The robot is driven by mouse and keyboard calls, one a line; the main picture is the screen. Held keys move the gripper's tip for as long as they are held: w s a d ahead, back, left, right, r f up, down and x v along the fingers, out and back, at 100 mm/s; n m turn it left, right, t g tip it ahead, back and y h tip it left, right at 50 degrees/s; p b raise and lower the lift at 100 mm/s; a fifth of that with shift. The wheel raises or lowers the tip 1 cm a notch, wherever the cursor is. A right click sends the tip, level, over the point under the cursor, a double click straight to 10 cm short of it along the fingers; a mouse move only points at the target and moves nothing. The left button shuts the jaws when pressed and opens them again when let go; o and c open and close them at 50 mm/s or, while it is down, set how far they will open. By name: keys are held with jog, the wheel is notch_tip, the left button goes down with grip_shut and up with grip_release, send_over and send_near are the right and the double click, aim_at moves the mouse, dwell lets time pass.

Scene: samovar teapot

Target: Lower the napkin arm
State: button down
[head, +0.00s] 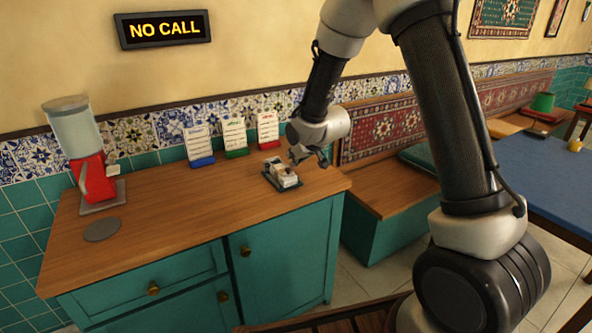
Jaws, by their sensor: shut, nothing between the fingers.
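A small dark tray (296,184) with a stack of white napkins (286,177) stands on the wooden counter, toward its right end. A dark piece lies over the top of the napkins; it is too small to tell whether this is the napkin arm or how it is set. My gripper (296,163) is just above and beside the holder's back right, pointing down and to the left. Its fingers look close together and hold nothing. I cannot tell whether they touch the holder.
Cards in blue, green and red stands (233,138) line the wall behind. A red dispenser with a clear top (92,165) and a grey disc (102,230) are at the counter's left. The middle of the counter (190,205) is clear. A bench (385,190) stands to the right.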

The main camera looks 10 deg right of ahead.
jog(key=s+d+f, duration=0.3)
jog(key=s+f, duration=0.1)
jog(key=s, duration=0.4)
jog(key=shift+s, duration=0.35)
jog(key=shift+f, duration=0.15)
jog(key=s+d+f+g+h, duration=0.1)
jog(key=s+d+f+g, duration=0.15)
jog(key=s, duration=0.25)
jog(key=s+d+f+g+h, duration=0.1)
jog(key=s+d+g, duration=0.15)
jog(key=s, duration=0.35)
jog(key=s+d+r+m, duration=0.1)
jog(key=s+d+r, duration=0.2)
jog(key=s+r, duration=0.3)
jog(key=s+d+r+m, duration=0.1)
jog(key=s+d+r, duration=0.2)
jog(key=r, duration=0.9)
jog(key=s+d+r+m+t, duration=0.1)
jog(key=s+d+r, duration=0.3)
jog(key=s+r, duration=0.5)
jog(key=shift+s+m+h, duration=0.3)
jog(key=shift+s+h, duration=0.1)
jog(key=shift+s, duration=0.1)
jog(key=shift+r, duration=0.1)
